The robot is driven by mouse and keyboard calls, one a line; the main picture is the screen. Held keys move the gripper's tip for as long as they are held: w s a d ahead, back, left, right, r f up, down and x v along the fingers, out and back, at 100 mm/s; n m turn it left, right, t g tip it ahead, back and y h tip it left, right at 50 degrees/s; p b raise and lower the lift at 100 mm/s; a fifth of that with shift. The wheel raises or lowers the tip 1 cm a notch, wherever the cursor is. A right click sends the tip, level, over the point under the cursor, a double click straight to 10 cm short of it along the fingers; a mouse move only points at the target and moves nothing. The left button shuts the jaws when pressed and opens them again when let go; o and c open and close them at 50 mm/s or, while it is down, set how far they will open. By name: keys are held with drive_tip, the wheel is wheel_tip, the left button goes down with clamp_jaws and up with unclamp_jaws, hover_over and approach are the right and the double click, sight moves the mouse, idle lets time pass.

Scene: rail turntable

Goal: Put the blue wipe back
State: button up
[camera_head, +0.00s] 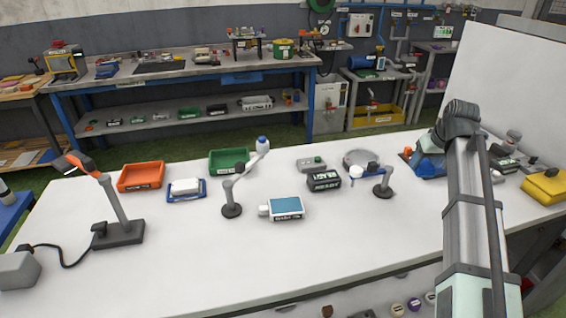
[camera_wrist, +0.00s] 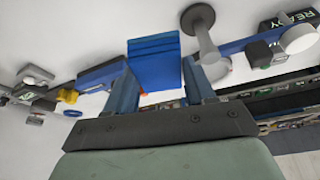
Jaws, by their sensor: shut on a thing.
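The blue wipe (camera_wrist: 155,62) looks like a folded blue block in the wrist view. My gripper (camera_wrist: 160,92) is shut on it, with one finger on each side. A blue tray-like holder (camera_head: 430,166) lies on the white table just below that piece. In the wrist view, a blue holder (camera_wrist: 98,77) is left of the wipe. I cannot tell whether the wipe touches anything below.
A grey post (camera_head: 383,181) with a blue arm stands left of my gripper; the post also shows close by in the wrist view (camera_wrist: 204,35). A black READY box (camera_head: 323,181), green tray (camera_head: 229,160) and orange tray (camera_head: 141,176) stand farther left.

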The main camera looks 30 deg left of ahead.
drive_tip(key=w+a+n+g+y, duration=0.15)
drive_tip(key=a+n, duration=0.25)
drive_tip(key=a, duration=3.3)
drive_tip(key=s+a+f+n, duration=0.1)
drive_tip(key=s+a, duration=0.8)
drive_tip(key=a, duration=0.4)
drive_tip(key=s+a+f+n, duration=0.1)
drive_tip(key=s+a+f, duration=0.1)
drive_tip(key=s+a, duration=0.8)
drive_tip(key=s+a+f+n, duration=0.1)
drive_tip(key=s+a, duration=0.6)
drive_tip(key=a, duration=0.8)
drive_tip(key=shift+g, duration=0.35)
wheel_tip(320, 180, down, 9)
drive_tip(key=shift+d+r, duration=0.15)
drive_tip(key=o, duration=0.9)
drive_tip(key=shift+o, duration=0.2)
